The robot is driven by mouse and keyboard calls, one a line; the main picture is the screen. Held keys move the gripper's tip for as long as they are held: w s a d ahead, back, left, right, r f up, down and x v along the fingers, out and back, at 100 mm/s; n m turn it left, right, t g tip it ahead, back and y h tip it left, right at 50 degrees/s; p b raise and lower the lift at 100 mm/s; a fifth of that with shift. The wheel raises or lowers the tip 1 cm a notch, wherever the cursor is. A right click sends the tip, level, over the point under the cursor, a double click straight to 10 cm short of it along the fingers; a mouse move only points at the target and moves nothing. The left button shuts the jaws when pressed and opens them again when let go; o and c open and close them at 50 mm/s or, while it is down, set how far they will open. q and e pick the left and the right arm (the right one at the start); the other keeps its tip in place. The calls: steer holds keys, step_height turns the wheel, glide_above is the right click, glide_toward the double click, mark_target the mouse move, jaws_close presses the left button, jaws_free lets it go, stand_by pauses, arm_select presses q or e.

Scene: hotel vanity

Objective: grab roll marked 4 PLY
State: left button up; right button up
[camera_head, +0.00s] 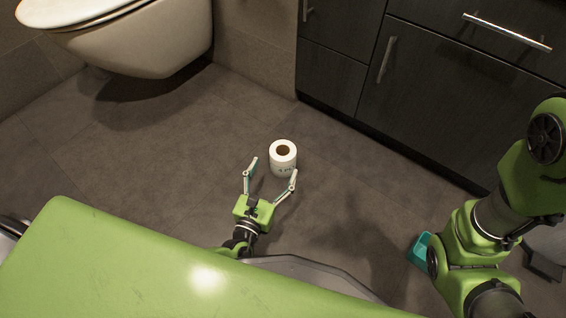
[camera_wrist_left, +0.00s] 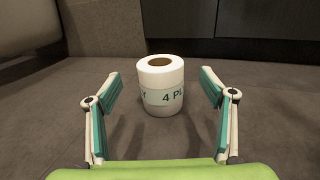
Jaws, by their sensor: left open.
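The white toilet roll (camera_head: 283,157) stands upright on the floor near the middle of the head view, its brown core facing up. In the left wrist view the roll (camera_wrist_left: 161,86) carries a band with "4 PL" readable, the rest turned out of sight. My left gripper (camera_head: 275,168) is open, its fingers pointing at the roll, with the roll at and just beyond the fingertips. In the left wrist view the open fingers (camera_wrist_left: 161,82) stand on either side of the roll's lower front, with a gap on each side.
A wall-hung toilet (camera_head: 150,40) is at the upper left. A dark vanity cabinet (camera_head: 430,90) with metal handles stands at the upper right. The tiled floor (camera_head: 170,150) around the roll is clear.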

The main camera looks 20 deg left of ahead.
mark_target(278, 170)
arm_select(q)
steer(key=f+b, duration=0.2)
steer(key=f, duration=0.1)
steer(key=f+b, duration=0.1)
steer(key=shift+w+f, duration=0.35)
steer(key=shift+w, duration=0.05)
steer(key=w+b, duration=0.3)
steer(key=w, duration=0.2)
steer(key=shift+w+d+f, duration=0.1)
steer(key=shift+w+d, duration=0.05)
steer(key=shift+w, duration=0.7)
steer(key=c, duration=1.2)
